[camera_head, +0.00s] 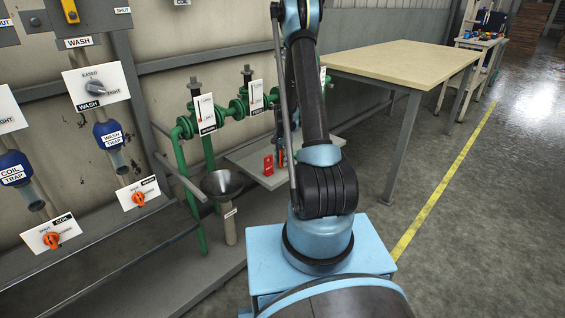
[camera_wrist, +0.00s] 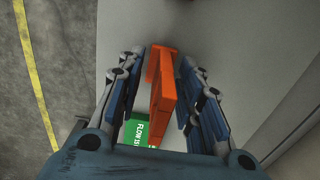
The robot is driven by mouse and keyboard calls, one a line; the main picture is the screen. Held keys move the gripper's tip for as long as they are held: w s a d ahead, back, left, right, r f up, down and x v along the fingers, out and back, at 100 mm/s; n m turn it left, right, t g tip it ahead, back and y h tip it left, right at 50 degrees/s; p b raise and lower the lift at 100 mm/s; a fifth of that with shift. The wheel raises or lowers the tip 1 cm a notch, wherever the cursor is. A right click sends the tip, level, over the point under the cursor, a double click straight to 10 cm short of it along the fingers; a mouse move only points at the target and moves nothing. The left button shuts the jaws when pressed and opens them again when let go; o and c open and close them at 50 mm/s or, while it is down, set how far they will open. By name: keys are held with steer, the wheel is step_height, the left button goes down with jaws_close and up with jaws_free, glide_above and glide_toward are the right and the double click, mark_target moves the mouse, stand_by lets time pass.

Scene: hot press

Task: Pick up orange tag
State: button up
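The orange tag (camera_wrist: 162,88) is in the wrist view, a bright orange slab seen nearly edge-on over a pale grey surface. My gripper (camera_wrist: 161,62) is open, with one finger on each side of the tag. In the head view a small red tag (camera_head: 268,164) stands on a small grey shelf, beside an orange bit (camera_head: 282,157) at my gripper, which is mostly hidden behind my arm.
A green tag (camera_wrist: 136,130) with white lettering lies near the left finger, partly covered. The grey shelf (camera_head: 243,158) is below green pipes (camera_head: 238,107) with valves. A funnel (camera_head: 223,183) stands left of it. A wooden table (camera_head: 402,62) stands to the right.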

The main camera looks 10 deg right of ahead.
steer(key=shift+f, duration=0.25)
steer(key=shift+c, duration=0.3)
jaws_close()
steer(key=shift+r, duration=0.15)
